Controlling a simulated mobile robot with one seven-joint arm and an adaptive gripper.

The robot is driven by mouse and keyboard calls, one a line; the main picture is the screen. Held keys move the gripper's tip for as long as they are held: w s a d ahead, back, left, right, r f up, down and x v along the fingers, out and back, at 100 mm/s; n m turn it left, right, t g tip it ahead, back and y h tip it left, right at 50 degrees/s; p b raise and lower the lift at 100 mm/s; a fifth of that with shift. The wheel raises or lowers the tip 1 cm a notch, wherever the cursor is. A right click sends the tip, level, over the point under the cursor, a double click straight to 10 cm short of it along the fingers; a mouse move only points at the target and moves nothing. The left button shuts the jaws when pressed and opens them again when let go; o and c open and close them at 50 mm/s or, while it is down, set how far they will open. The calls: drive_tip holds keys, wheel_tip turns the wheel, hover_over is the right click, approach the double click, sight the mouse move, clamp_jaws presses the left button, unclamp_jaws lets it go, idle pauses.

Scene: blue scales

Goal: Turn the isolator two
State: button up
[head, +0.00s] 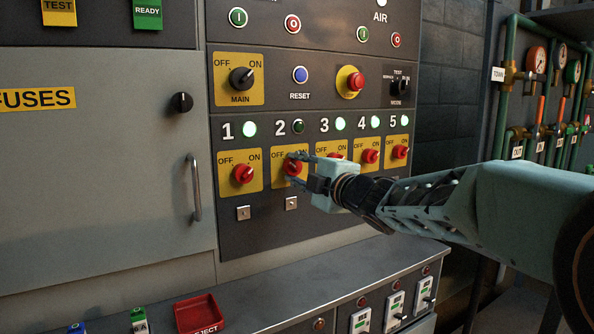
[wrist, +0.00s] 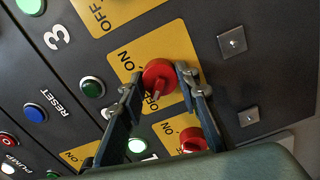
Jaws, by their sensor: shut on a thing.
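Isolator two (head: 293,167) is a red knob on a yellow OFF/ON plate (head: 278,155) under the number 2. The lamp (head: 298,126) above it is dark, and it also shows dark in the wrist view (wrist: 92,87). My gripper (head: 291,167) is at this knob, one finger above and one below it. In the wrist view, the knob (wrist: 160,76) sits between the two fingers (wrist: 158,80), which are shut on it. Its ridge points down the picture, near the word OFF.
Isolator one (head: 243,174) is close on the left and also shows beside a finger in the wrist view (wrist: 193,139). Isolator three (head: 336,156) is partly hidden behind my gripper. Isolators four (head: 370,156) and five (head: 400,152) stand further right. Their lamps are lit green. A ledge (head: 270,290) runs below.

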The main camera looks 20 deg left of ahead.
drive_tip(key=o, duration=1.2)
drive_tip(key=shift+c, duration=0.2)
drive_tip(key=shift+d, duration=0.1)
drive_tip(key=v, duration=0.7)
drive_tip(key=shift+s, duration=0.15)
drive_tip(key=shift+d, duration=0.15)
